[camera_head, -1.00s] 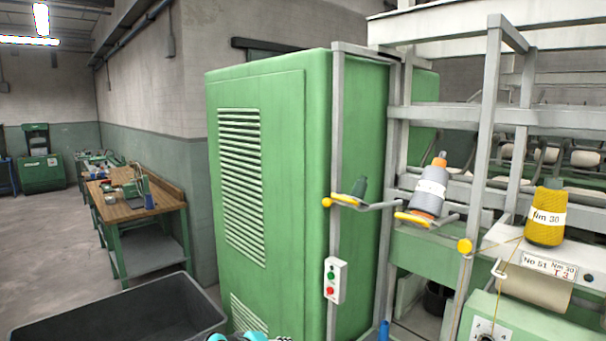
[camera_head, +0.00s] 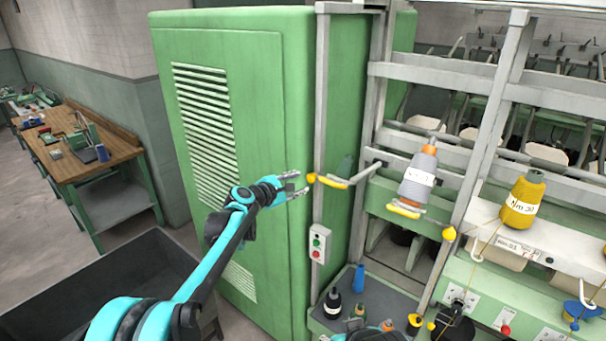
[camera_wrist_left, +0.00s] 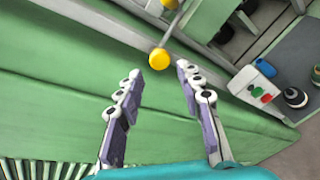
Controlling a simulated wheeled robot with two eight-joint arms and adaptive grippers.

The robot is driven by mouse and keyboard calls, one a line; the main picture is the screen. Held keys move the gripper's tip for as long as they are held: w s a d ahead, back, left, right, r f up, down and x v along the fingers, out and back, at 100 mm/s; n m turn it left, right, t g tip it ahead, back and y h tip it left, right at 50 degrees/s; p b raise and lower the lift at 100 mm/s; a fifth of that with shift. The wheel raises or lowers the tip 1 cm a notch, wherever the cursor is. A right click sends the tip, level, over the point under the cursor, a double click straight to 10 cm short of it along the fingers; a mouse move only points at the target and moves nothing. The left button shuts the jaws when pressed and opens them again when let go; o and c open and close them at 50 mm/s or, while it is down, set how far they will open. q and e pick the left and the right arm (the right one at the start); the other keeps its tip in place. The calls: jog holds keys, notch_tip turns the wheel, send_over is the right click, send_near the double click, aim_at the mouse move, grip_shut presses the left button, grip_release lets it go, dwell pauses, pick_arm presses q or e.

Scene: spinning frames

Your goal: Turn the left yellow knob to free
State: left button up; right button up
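The left yellow knob (camera_head: 311,178) is a small round ball on the grey upright post beside the green cabinet. A yellow holder joins it on the right. In the left wrist view the knob (camera_wrist_left: 159,59) lies just beyond the fingertips, between their lines. My left gripper (camera_head: 297,184) is open and empty, just left of the knob and apart from it. In the left wrist view its two fingers (camera_wrist_left: 158,80) are spread. Another yellow knob (camera_head: 449,233) sits on the post further right. My right gripper is not clearly seen; only a bit of my right arm shows at the bottom edge.
A green cabinet (camera_head: 262,60) stands behind my left arm. A switch box (camera_head: 319,243) with green and red buttons is on the post below the knob. A grey cone (camera_head: 419,172) and a yellow cone (camera_head: 522,200) stand to the right. A dark bin (camera_head: 150,250) is lower left.

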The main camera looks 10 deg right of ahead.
aim_at(310, 179)
pick_arm(q)
jog(key=p+x, duration=0.1)
jog(key=x, duration=0.4)
jog(key=shift+w+a+f, duration=0.1)
jog(key=shift+w+f, duration=0.05)
jog(key=shift+w, duration=0.1)
jog(key=shift+w+d, duration=0.1)
jog(key=shift+d, duration=0.15)
jog(key=shift+f, duration=0.1)
grip_shut()
